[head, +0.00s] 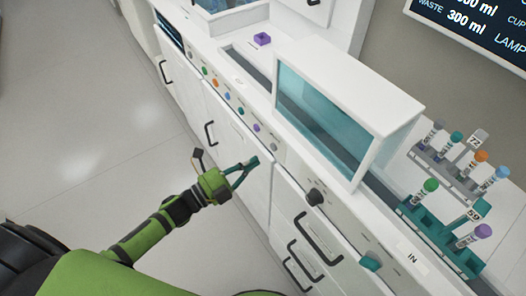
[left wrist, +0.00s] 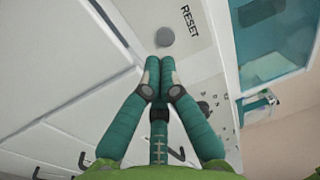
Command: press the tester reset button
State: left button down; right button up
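The reset button is a round grey button (left wrist: 165,36) beside the printed word RESET on a white panel, at the top of the left wrist view. In the head view a small grey button (head: 274,147) at the right end of the button row appears to be the same one. My left gripper (head: 252,162) is in front of the white cabinet face, a little left of that button. In the left wrist view its teal fingertips (left wrist: 160,62) are together and empty, just below the button, with a small gap showing in the picture. My right gripper is not in view.
A row of coloured buttons (head: 205,71) runs along the panel. A dark knob (head: 315,197) and a teal knob (head: 370,261) are farther right. Cabinet handles (head: 318,240) stick out below. A glass-fronted box (head: 325,115) and tube racks (head: 440,235) stand on the counter.

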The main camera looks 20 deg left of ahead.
aim_at(273, 147)
pick_arm(q)
jog(key=x, duration=0.4)
jog(key=shift+w+d+p, duration=0.1)
jog(key=shift+d+p, duration=0.05)
jog(key=shift+p, duration=0.25)
jog(key=shift+w, duration=0.1)
jog(key=shift+w+d+b, duration=0.4)
jog(key=shift+w, duration=0.15)
jog(key=shift+s+r, duration=0.1)
jog(key=shift+r, duration=0.15)
